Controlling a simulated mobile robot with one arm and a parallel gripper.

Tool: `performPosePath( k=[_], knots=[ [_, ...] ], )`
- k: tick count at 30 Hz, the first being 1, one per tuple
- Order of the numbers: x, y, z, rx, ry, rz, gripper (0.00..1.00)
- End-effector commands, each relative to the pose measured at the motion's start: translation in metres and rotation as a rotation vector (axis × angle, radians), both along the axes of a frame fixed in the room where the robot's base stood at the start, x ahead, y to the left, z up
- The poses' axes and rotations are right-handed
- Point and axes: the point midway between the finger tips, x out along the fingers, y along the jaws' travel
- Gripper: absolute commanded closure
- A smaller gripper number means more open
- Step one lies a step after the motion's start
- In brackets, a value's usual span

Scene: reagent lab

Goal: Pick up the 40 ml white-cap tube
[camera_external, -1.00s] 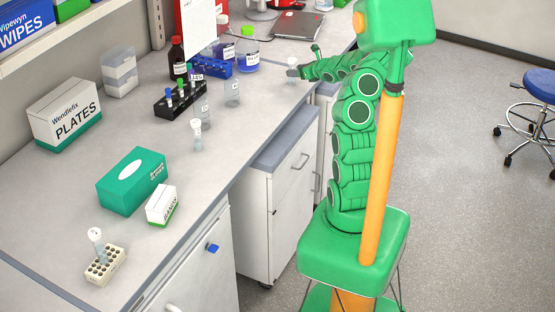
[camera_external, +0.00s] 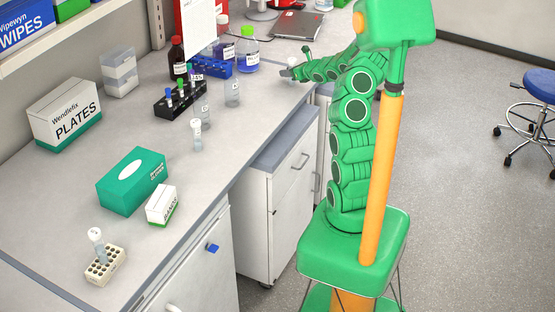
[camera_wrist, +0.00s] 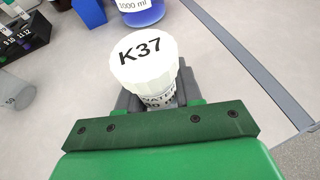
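A tube with a white cap marked K37 (camera_wrist: 142,62) stands large in the middle of the wrist view. Part of a printed label (camera_wrist: 158,101) shows under the cap, but I cannot read a volume. The dark fingers of my gripper (camera_wrist: 160,104) lie on both sides of the tube, just below the cap. The cap hides the fingertips, so I cannot tell whether they press on the tube. In the external view my gripper (camera_external: 287,73) is at the bench's right edge, with the tube too small to make out clearly.
A blue-liquid bottle (camera_wrist: 142,14) stands beyond the tube, also in the external view (camera_external: 248,55). A clear container (camera_wrist: 14,93) and a black rack (camera_wrist: 22,40) are to the left. Another white-cap tube (camera_external: 197,135) stands nearer on the bench. The bench edge (camera_wrist: 250,60) runs along the right.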

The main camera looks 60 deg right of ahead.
Motion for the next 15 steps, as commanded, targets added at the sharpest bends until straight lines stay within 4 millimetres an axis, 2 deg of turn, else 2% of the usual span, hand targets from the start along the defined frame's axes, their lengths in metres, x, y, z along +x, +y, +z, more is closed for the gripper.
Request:
performPosePath(
  k=[1,3,15],
  knots=[
    [0.0,-0.0001,0.0,0.0,0.0,0.0,0.85],
    [0.0,0.0,0.0,0.0,0.0,0.0,0.94],
    [0.0001,0.0001,0.0052,-0.002,0.001,0.001,0.94]
  ],
)
